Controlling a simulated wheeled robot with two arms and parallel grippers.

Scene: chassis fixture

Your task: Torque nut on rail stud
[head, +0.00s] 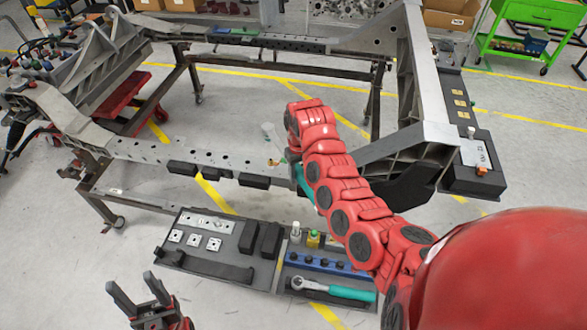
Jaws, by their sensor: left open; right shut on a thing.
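The grey rail (225,156) of the chassis runs across the middle of the head view. A small brass-coloured piece (274,162), which may be the nut or stud, shows at its right part. My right arm reaches over the rail's right end. Its gripper is mostly hidden behind the red arm links, shut on a teal-handled tool (304,183) close to the brass piece. I cannot tell whether the tool touches it. My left gripper (136,291) is open and empty at the lower left, apart from the rail.
A dark tray (212,268) with plates and black blocks stands below the rail. Beside it a second tray holds a blue socket strip (318,262) and a teal-handled ratchet (338,290). A green cart (538,14) stands far right.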

